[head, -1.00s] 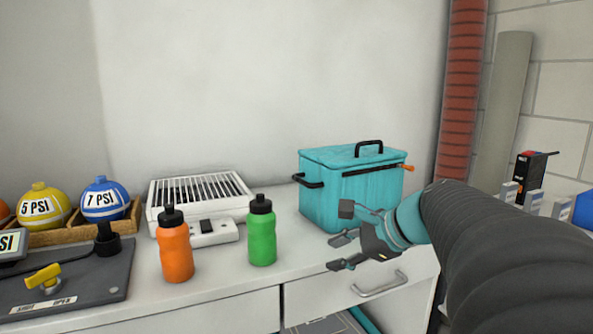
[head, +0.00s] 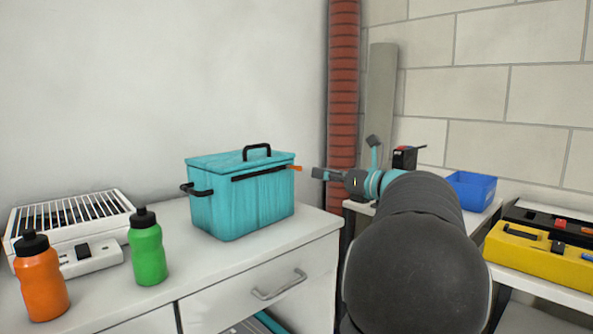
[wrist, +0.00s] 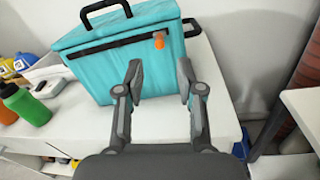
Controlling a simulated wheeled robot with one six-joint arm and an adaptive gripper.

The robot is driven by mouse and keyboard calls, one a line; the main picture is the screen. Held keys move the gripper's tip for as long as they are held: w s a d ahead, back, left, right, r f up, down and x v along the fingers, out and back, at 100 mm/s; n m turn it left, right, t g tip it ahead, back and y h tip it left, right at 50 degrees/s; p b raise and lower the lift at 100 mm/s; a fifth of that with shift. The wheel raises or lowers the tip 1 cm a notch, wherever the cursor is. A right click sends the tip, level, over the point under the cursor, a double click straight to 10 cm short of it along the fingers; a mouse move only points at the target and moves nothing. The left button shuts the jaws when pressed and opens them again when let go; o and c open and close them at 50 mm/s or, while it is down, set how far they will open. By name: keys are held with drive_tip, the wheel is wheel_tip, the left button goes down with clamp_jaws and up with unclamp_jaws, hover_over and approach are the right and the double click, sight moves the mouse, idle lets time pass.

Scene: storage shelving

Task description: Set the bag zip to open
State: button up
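The bag (head: 240,208) is a teal box-shaped cooler bag with black handles, standing upright on the white counter. Its zip (head: 258,174) is a dark line along the upper front. The orange zip pull (head: 295,168) sits at the right end of that line. In the wrist view the orange pull (wrist: 159,40) hangs beyond and between my fingertips. My gripper (head: 345,157) is open and empty, to the right of the bag in the head view. In the wrist view my gripper's fingers (wrist: 158,70) are spread apart, with no visible contact with the pull.
A green bottle (head: 148,252) and an orange bottle (head: 40,280) stand left of the bag, by a white grilled appliance (head: 70,215). A red ribbed pipe (head: 343,90) rises behind. A blue bin (head: 472,190) and a yellow case (head: 535,255) are at right.

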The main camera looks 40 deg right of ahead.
sight(302, 169)
drive_tip(key=w, duration=0.3)
drive_tip(key=w+a, duration=0.1)
drive_tip(key=w, duration=0.5)
drive_tip(key=shift+w+a, duration=0.1)
drive_tip(key=shift+a, duration=0.25)
clamp_jaws()
